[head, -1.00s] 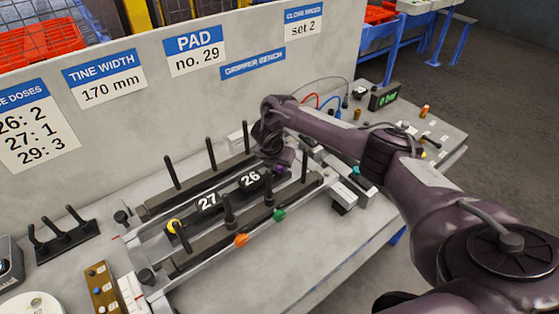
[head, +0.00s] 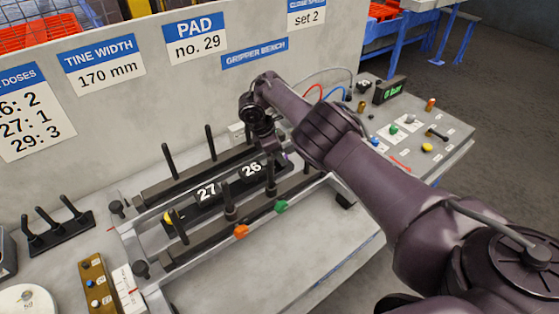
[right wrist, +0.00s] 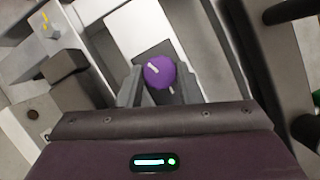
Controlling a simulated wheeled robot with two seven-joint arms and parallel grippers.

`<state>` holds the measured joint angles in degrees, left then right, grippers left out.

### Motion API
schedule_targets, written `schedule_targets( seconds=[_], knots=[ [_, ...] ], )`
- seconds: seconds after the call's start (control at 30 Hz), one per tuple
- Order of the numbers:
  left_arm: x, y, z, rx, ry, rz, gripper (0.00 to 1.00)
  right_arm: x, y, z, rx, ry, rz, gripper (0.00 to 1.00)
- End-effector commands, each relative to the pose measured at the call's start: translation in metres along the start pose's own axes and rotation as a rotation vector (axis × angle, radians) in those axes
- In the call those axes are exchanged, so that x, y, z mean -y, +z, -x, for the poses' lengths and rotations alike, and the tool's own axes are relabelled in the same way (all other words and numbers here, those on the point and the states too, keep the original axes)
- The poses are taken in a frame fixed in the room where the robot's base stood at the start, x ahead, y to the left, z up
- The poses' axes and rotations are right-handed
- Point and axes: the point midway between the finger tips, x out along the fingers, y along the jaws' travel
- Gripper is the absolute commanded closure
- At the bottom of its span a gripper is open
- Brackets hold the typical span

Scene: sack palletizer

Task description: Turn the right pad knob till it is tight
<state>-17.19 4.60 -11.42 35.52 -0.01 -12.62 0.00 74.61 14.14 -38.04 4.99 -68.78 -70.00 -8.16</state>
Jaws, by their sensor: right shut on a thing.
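The purple knob (right wrist: 159,72), with a white mark line, sits between the two fingers of my right gripper (right wrist: 160,84) in the right wrist view. The fingers are closed on its sides. In the head view my right gripper (head: 274,151) points down at the right end of the gripper frame, beside the black block numbered 26 (head: 252,169); the knob is mostly hidden there. A yellow knob (head: 168,216) is at the left end, near the block numbered 27 (head: 208,193). My left gripper is not in view.
Two dark bars with upright black pegs (head: 168,159) flank the blocks. Orange (head: 241,231) and green (head: 281,206) knobs are on the front rail. The bench front is clear.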

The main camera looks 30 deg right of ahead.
Motion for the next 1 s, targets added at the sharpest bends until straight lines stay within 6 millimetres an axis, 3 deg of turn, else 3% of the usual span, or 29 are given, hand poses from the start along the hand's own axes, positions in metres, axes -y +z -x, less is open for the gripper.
schedule_targets(
  seconds=[0.1, 0.43, 1.0],
  knots=[
    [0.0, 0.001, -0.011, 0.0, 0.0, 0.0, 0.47, -0.001, -0.002, -0.002, -0.003, -0.032, -0.077, 0.91],
    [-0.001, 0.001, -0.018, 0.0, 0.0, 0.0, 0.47, -0.002, 0.001, -0.001, 0.0, -0.084, -0.205, 0.91],
    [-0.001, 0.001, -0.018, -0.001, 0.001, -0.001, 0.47, -0.003, 0.002, 0.0, 0.002, -0.094, -0.233, 0.91]
  ],
)
